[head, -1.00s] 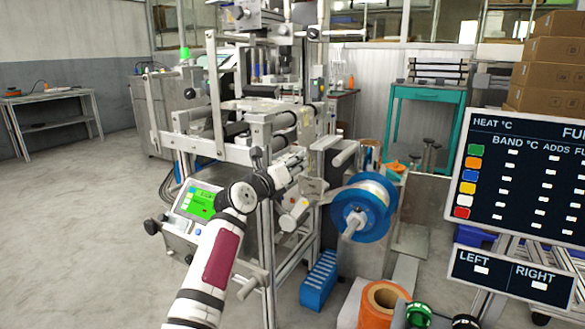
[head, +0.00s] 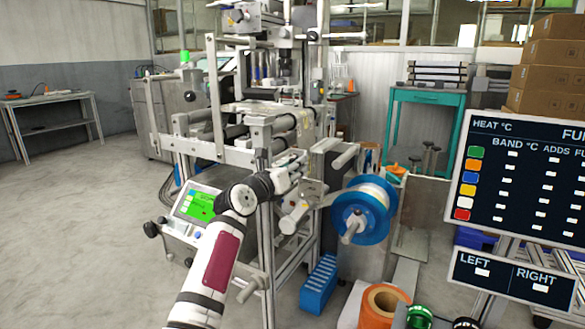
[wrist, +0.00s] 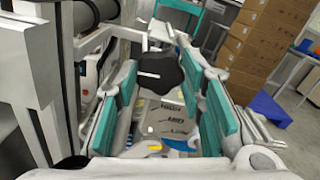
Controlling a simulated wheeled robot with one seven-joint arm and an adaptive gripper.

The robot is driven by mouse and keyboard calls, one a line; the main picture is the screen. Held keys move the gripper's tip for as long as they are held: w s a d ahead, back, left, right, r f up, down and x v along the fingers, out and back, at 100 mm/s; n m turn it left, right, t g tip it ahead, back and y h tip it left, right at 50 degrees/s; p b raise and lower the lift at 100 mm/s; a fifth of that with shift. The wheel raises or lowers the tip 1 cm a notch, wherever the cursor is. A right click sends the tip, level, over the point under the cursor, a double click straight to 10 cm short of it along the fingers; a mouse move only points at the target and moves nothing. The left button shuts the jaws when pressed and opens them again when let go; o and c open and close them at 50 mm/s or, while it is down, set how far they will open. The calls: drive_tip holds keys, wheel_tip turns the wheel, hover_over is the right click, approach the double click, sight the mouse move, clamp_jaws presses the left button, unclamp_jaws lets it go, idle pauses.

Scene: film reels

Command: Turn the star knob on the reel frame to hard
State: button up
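A dark star knob (wrist: 166,72) with a white pointer line shows in the wrist view. The line lies nearly level and reaches the knob's left side. Below the knob is a grey plate (wrist: 150,127) with dark lettering in several rows, too blurred to read surely. My gripper (wrist: 158,78) has its teal pads spread, one on each side of the knob's outline. I cannot tell whether either pad touches it. In the head view, my gripper (head: 305,190) is beside the reel frame (head: 262,130), and the knob cannot be made out there.
Pale frame bars (wrist: 50,65) stand close on the left in the wrist view. A blue reel (head: 364,212) is right of my gripper. A control box with a green screen (head: 198,204) is to the left. Orange rolls (head: 384,303) and a blue rack (head: 319,285) stand low in front.

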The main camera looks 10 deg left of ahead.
drive_tip(key=o, duration=0.4)
drive_tip(key=shift+f, duration=0.1)
drive_tip(key=shift+s, duration=0.1)
drive_tip(key=v, duration=1.2)
